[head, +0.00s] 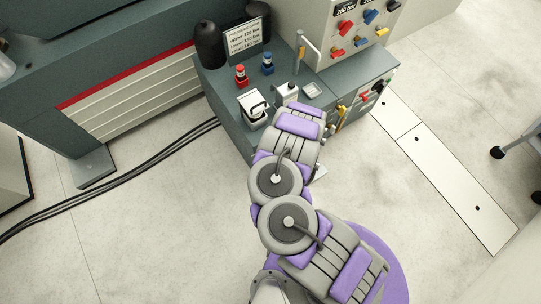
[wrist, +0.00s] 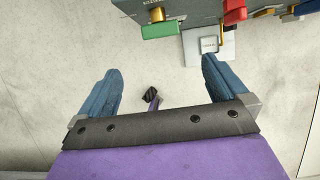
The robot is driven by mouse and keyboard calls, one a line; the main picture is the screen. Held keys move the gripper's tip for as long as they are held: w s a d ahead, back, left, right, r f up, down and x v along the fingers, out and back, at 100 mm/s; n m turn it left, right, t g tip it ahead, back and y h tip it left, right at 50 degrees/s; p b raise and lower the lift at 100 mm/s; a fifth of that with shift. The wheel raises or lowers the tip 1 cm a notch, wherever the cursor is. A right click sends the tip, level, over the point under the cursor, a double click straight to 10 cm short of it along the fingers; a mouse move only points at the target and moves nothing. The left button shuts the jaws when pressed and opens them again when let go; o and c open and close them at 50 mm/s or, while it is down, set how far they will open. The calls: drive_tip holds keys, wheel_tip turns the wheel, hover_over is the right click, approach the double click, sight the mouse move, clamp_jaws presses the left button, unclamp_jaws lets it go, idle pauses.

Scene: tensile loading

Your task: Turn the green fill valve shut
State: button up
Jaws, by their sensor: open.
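The green fill valve (wrist: 160,29) shows in the wrist view as a green bar handle on a brass stem, at the lower edge of a grey cabinet face. My gripper (wrist: 162,66) is open, with its two blue fingers spread wide and nothing between them. The green handle lies ahead of the fingertips, between their lines, with a gap to both. In the head view my arm covers the front of the grey cabinet (head: 235,127), and I cannot make out the green valve or the gripper there.
A red handle (wrist: 235,13) sits right of the green one, close to the right finger's line. A white block (wrist: 208,47) is below it.

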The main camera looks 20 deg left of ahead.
drive_tip(key=shift+b+x, duration=6.05)
drive_tip(key=shift+x, duration=1.9)
drive_tip(key=shift+w+d, duration=0.1)
drive_tip(key=c, duration=0.8)
drive_tip(key=shift+c, duration=0.2)
